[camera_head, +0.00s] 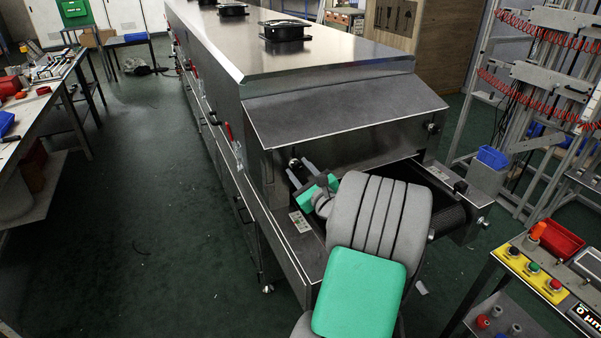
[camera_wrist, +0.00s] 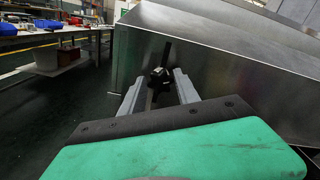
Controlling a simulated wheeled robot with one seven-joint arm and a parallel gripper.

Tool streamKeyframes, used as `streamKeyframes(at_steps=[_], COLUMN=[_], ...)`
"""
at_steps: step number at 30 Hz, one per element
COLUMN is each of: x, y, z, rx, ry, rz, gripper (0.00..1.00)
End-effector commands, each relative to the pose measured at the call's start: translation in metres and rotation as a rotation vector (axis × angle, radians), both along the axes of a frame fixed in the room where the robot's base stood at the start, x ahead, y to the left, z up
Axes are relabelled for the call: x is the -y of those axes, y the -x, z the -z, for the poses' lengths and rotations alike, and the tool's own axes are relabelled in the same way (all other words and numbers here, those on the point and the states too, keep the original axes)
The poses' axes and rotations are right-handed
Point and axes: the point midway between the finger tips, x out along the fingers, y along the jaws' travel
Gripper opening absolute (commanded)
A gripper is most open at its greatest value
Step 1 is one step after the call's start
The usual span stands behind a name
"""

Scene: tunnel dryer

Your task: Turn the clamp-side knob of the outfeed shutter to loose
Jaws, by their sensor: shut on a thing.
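My gripper (camera_head: 302,174) is at the left side of the dryer's outfeed end, below the sloping metal hood (camera_head: 345,112). In the wrist view, its two grey fingers (camera_wrist: 158,90) are shut on a black knob (camera_wrist: 159,74). The knob sits at a dark upright slot (camera_wrist: 167,52) in the metal side plate. In the head view, the knob (camera_head: 293,162) shows only in small part at the fingertips. Its exact turn angle cannot be told. Another black knob (camera_head: 433,127) is on the right side of the hood.
The outfeed conveyor belt (camera_head: 447,212) runs out under the hood, close beside my arm. A control panel cart (camera_head: 535,270) stands at the lower right. A workbench (camera_head: 45,95) is at the left.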

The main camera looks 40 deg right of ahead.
Motion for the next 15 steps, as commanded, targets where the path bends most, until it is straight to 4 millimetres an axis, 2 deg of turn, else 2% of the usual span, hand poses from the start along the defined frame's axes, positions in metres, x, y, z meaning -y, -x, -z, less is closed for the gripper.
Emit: streamKeyframes(at_steps=[15], x=[-0.0016], y=[-0.0005], z=[0.0036], rx=[-0.136], ry=[0.472], rz=[0.001], gripper=[0.00])
